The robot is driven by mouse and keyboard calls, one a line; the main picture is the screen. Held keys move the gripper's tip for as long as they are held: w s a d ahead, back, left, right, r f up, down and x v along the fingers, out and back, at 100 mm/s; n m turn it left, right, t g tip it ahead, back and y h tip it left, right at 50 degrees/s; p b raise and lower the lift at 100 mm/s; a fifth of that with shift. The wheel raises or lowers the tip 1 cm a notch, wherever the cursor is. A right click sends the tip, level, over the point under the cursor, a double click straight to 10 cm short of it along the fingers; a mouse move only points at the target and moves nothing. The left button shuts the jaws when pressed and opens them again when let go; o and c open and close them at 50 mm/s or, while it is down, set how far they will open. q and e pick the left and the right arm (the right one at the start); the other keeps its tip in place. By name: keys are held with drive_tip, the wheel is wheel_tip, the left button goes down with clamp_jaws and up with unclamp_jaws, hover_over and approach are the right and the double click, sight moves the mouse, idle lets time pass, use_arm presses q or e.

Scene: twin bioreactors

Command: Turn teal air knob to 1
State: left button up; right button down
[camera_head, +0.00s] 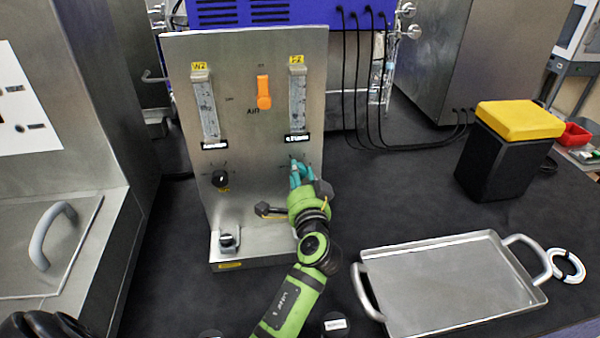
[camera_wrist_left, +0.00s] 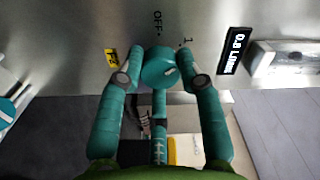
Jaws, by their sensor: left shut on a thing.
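The teal air knob (camera_wrist_left: 158,68) is on the metal panel (camera_head: 262,150), below the right flow tube. In the left wrist view a short pale mark on its face sits right of centre, and the panel reads OFF at upper left and 1 at upper right. My left gripper (camera_head: 300,172) is at the panel; its teal fingers (camera_wrist_left: 162,78) are shut on the knob, one on each side and one below. In the head view the gripper largely hides the knob. My right gripper is not in view.
A black knob (camera_head: 220,178) and an orange switch (camera_head: 263,92) are on the same panel. A small valve (camera_head: 228,240) is at its foot. A metal tray (camera_head: 450,285) lies at right, and a yellow-topped black box (camera_head: 505,155) stands behind it. Dark table is clear between.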

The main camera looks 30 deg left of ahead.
use_arm(q)
drive_tip(key=shift+w+r+m, duration=0.1)
drive_tip(key=shift+r+m, duration=0.35)
drive_tip(key=shift+m, duration=0.15)
drive_tip(key=o, duration=1.1)
drive_tip(key=shift+c, duration=0.2)
drive_tip(key=shift+o, duration=0.4)
drive_tip(key=shift+w+a+f, duration=0.1)
drive_tip(key=shift+w+f, duration=0.05)
drive_tip(key=shift+f, duration=0.2)
drive_tip(key=v, duration=0.7)
drive_tip(key=shift+s+d, duration=0.2)
drive_tip(key=shift+s, duration=0.05)
